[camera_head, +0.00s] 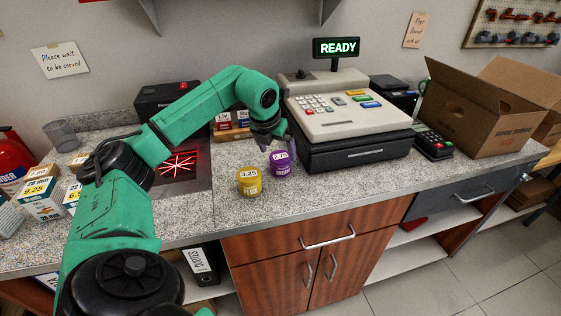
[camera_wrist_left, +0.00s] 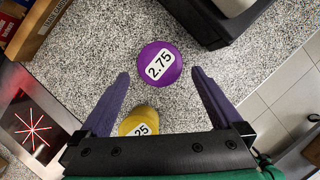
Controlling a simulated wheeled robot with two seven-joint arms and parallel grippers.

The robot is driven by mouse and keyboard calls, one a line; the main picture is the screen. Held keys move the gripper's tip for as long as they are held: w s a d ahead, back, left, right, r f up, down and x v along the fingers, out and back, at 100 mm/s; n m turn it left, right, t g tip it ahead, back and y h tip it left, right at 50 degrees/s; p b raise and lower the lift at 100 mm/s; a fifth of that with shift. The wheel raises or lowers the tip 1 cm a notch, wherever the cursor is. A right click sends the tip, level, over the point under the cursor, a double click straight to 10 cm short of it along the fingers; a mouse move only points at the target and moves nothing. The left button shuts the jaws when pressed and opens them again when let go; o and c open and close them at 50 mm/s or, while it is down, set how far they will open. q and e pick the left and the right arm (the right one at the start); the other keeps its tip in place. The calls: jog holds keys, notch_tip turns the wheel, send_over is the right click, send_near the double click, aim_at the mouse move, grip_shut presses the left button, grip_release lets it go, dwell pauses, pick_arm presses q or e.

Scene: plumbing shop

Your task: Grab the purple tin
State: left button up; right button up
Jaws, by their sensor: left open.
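The purple tin (camera_head: 281,163) stands upright on the speckled counter with a 2.75 label. In the left wrist view the purple tin (camera_wrist_left: 158,66) lies just beyond the fingertips, roughly centred between them. My left gripper (camera_head: 276,143) is above and close beside the tin in the head view, its tips partly hidden by the arm. In the left wrist view my left gripper (camera_wrist_left: 160,74) is open and empty, its two fingers wide apart. My right gripper is not in view.
A yellow tin (camera_head: 249,181) stands just left of the purple tin, close to the left finger in the wrist view. The cash register (camera_head: 345,115) stands close behind and right. The scanner plate (camera_head: 178,165) is to the left. The counter's front strip is clear.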

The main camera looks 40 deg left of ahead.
aim_at(280, 157)
pick_arm(q)
jog(key=p+x, duration=0.2)
jog(key=x, duration=0.3)
jog(key=shift+r, duration=0.1)
jog(key=shift+w+f, duration=0.1)
jog(key=shift+f, duration=0.45)
jog(key=shift+w, duration=0.1)
jog(key=shift+c, duration=1.2)
jog(key=shift+a, duration=0.1)
jog(key=c, duration=1)
jog(key=shift+c, duration=0.7)
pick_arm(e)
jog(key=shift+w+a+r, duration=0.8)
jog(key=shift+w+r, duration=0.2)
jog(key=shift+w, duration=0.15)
